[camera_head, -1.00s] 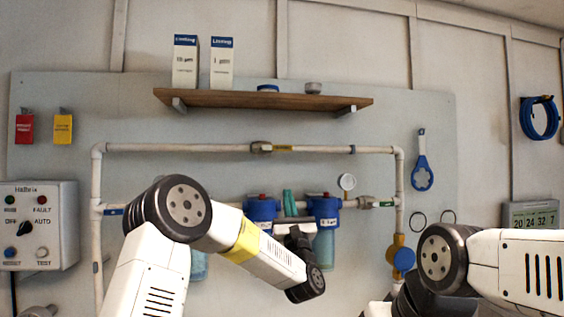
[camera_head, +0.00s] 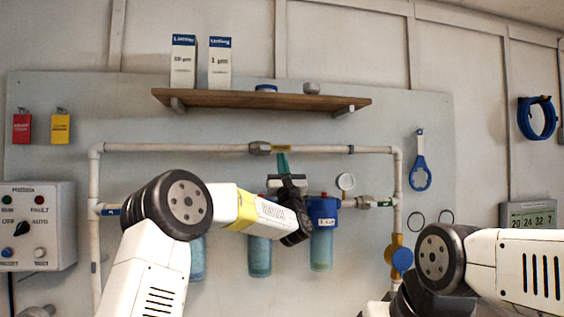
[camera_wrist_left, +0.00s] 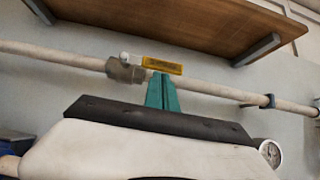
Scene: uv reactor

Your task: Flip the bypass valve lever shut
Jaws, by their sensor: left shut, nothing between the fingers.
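The bypass valve (camera_head: 260,148) is a grey-brown body on the upper white pipe, below the shelf. Its yellow lever (camera_head: 282,148) points right, lying along the pipe. My left gripper (camera_head: 282,158) has teal fingers pointing up, shut and empty, just below the lever in the head view. In the left wrist view the valve body (camera_wrist_left: 125,70) and the yellow labelled lever (camera_wrist_left: 163,65) show, with the shut fingertips (camera_wrist_left: 162,77) right under the lever. I cannot tell whether they touch it. My right arm shows at the lower right, but its gripper is out of view.
A wooden shelf (camera_head: 262,99) with two filter boxes hangs above the pipe. Blue-topped filter housings (camera_head: 322,212) and a round gauge (camera_head: 345,181) sit below and beside my left wrist. A control box (camera_head: 38,226) is at the left. The wall around the upper pipe is mostly clear.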

